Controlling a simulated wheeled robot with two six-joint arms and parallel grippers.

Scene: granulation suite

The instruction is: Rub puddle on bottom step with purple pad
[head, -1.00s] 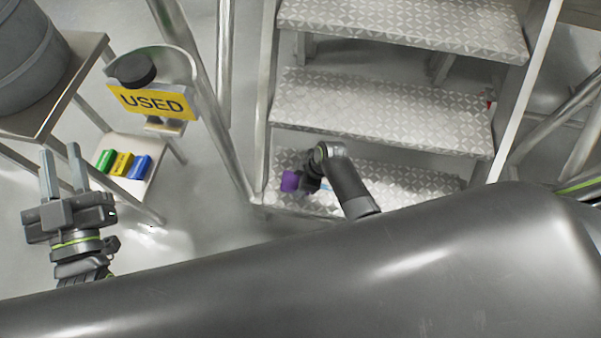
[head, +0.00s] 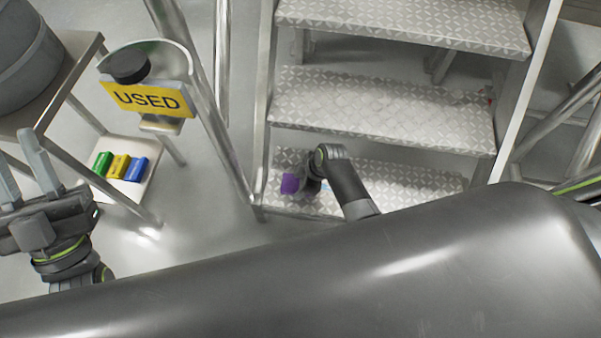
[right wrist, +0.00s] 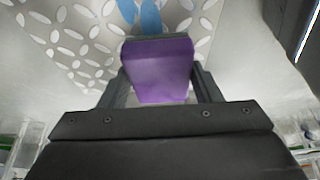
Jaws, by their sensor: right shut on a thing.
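The purple pad (head: 289,184) is held at the left part of the bottom step (head: 400,180), a patterned metal tread. My right gripper (head: 303,186) is shut on the pad; the right wrist view shows the pad (right wrist: 160,70) between its two fingers. A blue puddle (right wrist: 150,16) lies on the step just beyond the pad's far edge in that view. In the head view only a light-blue bit of it (head: 325,187) shows by my gripper. I cannot tell whether the pad touches the step. My left gripper (head: 15,146) is open and empty at the left edge.
Green, yellow and blue pads (head: 119,167) lie on a low shelf (head: 142,196) at left. A yellow "USED" sign (head: 149,99) hangs on a holder above it. Metal rails (head: 222,65) stand left of the stairs. The middle step (head: 380,110) overhangs behind my right gripper.

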